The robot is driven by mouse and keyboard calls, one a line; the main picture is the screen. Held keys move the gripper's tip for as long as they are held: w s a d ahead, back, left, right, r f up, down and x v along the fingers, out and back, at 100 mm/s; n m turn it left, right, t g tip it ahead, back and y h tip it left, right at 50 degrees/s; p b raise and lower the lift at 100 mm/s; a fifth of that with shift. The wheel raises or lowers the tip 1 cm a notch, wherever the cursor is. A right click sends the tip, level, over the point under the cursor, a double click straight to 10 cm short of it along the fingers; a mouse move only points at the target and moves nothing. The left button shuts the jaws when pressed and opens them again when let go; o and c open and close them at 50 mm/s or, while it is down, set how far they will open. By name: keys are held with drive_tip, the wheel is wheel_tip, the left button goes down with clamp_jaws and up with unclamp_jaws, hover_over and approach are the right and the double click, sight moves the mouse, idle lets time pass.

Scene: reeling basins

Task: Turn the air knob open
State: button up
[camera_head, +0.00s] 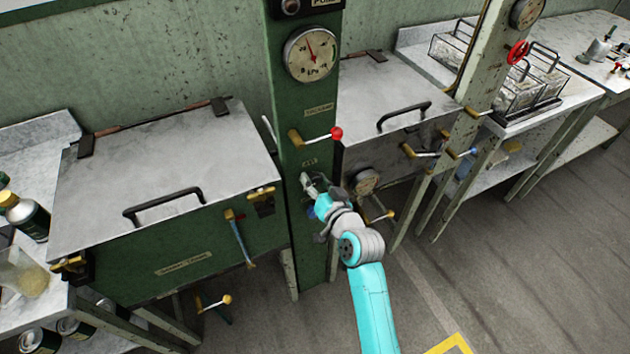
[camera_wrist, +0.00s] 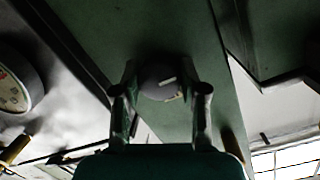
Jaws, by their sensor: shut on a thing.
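The air knob shows in the wrist view as a round grey knob (camera_wrist: 158,78) with a pale mark on its face. It sits on the green post (camera_head: 290,110), below a small label in the head view. My gripper (camera_head: 311,187) reaches the front of the post from below right. In the wrist view the two fingers of my gripper (camera_wrist: 160,92) stand on either side of the knob and are shut on it. In the head view the gripper hides most of the knob.
A red-tipped valve lever (camera_head: 334,134) sticks out just above my gripper. A pressure gauge (camera_head: 310,54) is higher on the post. A lidded green tank (camera_head: 160,185) stands left, another lidded tank (camera_head: 395,95) right. A lower gauge (camera_head: 366,182) is close to my arm.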

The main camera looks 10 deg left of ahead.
drive_tip(key=shift+f, duration=0.1)
drive_tip(key=o, duration=1.1)
drive_tip(key=shift+o, duration=0.2)
drive_tip(key=v, duration=1.2)
drive_tip(key=shift+s, duration=0.1)
drive_tip(key=s+d+f+m+t+h, duration=0.1)
drive_tip(key=s+d+f+h, duration=0.25)
drive_tip(key=s+d, duration=0.45)
drive_tip(key=s+d+f+m+h, duration=0.1)
drive_tip(key=s+d+f+h, duration=0.35)
drive_tip(key=s, duration=0.65)
drive_tip(key=s+d+r, duration=0.2)
drive_tip(key=s, duration=0.5)
drive_tip(key=s+d+r, duration=0.2)
drive_tip(key=s+d, duration=0.1)
drive_tip(key=s, duration=0.4)
drive_tip(key=s+d+r+h, duration=0.1)
drive_tip(key=s+d+r, duration=0.1)
drive_tip(key=s, duration=0.5)
drive_tip(key=shift+d+r+n, duration=0.25)
drive_tip(key=shift+r+n, duration=0.05)
